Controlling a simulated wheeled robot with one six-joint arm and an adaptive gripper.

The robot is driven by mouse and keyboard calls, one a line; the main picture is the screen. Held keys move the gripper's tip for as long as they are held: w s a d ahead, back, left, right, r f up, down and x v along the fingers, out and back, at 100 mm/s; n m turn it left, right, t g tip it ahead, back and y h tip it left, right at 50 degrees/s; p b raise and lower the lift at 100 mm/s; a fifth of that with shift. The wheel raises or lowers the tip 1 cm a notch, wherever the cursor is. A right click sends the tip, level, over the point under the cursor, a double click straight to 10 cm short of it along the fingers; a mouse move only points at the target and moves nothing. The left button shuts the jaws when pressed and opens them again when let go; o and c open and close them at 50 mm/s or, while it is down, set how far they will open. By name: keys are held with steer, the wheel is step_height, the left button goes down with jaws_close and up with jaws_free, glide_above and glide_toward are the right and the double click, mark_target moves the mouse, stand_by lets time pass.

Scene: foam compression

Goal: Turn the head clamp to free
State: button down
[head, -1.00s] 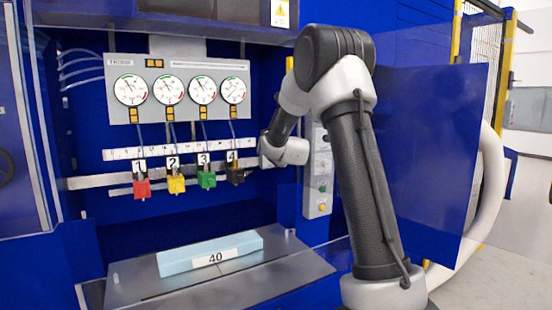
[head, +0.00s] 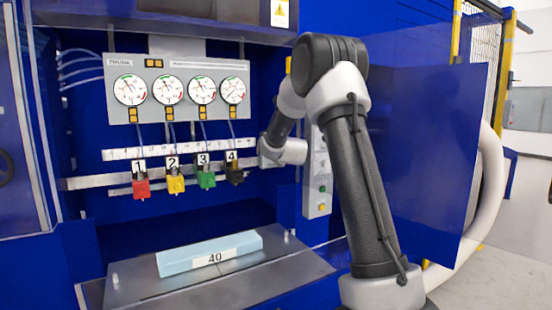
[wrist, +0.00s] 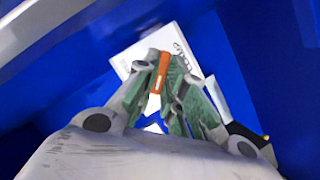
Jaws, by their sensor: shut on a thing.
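In the wrist view my gripper (wrist: 166,88) is shut on a narrow orange lever (wrist: 160,72), which stands between the fingertips. A white plate (wrist: 124,62) with dark lettering lies behind the lever. The lettering is too blurred and tilted to read, so I cannot confirm that this is the head clamp. In the head view my arm reaches into the blue machine bay, to the right of the dark head marked 4 (head: 234,176). My fingers and the lever cannot be made out there.
Red (head: 141,188), yellow (head: 176,184) and green (head: 206,179) heads hang on a rail below several gauges. A light blue foam block (head: 209,255) marked 40 lies on the grey table (head: 270,279). A control box (head: 318,190) stands close behind my arm.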

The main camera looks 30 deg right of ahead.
steer(key=shift+d+r+m+g+y, duration=0.1)
steer(key=shift+d+m+g+y, duration=0.15)
steer(key=shift+m+y, duration=0.95)
steer(key=shift+d+m+g+y, duration=0.1)
steer(key=shift+m+g+y, duration=0.15)
steer(key=shift+m+y, duration=0.95)
steer(key=shift+m+h, duration=0.4)
steer(key=shift+m, duration=0.2)
steer(key=c, duration=1.5)
jaws_free()
steer(key=v, duration=1.2)
